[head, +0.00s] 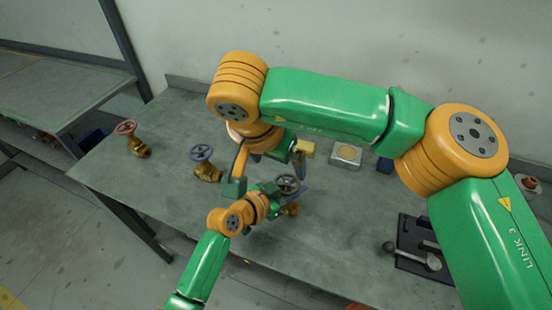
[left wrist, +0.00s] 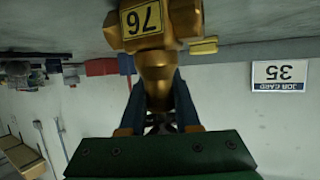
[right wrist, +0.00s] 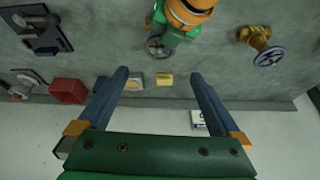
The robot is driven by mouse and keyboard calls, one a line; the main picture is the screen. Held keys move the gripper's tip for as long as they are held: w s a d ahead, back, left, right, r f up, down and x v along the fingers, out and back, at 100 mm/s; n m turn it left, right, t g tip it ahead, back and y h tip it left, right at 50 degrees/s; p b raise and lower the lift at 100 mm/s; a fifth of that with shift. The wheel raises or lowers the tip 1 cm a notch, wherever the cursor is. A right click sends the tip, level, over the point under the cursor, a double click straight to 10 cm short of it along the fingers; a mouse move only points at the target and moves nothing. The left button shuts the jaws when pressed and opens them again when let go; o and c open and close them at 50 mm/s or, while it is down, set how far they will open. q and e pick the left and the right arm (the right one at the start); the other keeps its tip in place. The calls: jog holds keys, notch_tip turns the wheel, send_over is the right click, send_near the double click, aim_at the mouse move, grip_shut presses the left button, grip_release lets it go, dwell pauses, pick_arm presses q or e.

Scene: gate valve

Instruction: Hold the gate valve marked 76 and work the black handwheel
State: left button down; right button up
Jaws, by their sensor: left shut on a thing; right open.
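The gate valve marked 76 (left wrist: 145,22) has a gold body, and its number plate is upside down in the left wrist view. In the head view its gold body (head: 292,209) shows partly beside my left gripper (head: 278,198), which is shut on it. Its black handwheel (head: 287,184) faces up beside the gripper. My right gripper (right wrist: 159,73) is open and empty. In the right wrist view the black handwheel (right wrist: 157,47) lies just beyond the fingertips, apart from them, beside my left gripper. My right arm hides part of the area in the head view.
A valve with a blue handwheel (head: 202,153) and one with a red handwheel (head: 125,128) stand on the left of the bench. A yellow block (head: 305,148) and a pale box (head: 346,154) are at the back. A black fixture (head: 415,250) sits at right.

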aim_at(287, 182)
jog(key=shift+s+r, duration=0.1)
jog(key=shift+r, duration=0.15)
jog(key=w+f+n, duration=0.1)
jog(key=f, duration=0.2)
jog(key=w+d+f, duration=0.1)
jog(key=w+f, duration=0.1)
jog(key=f, duration=0.2)
jog(key=w+d+f+n+y, duration=0.1)
jog(key=f, duration=0.3)
jog(key=shift+w+f+n, duration=0.1)
jog(key=shift+w+n, duration=0.1)
jog(key=shift+n, duration=0.1)
jog(key=c, duration=1.2)
jog(key=shift+m+h, duration=0.3)
jog(key=shift+m, duration=0.5)
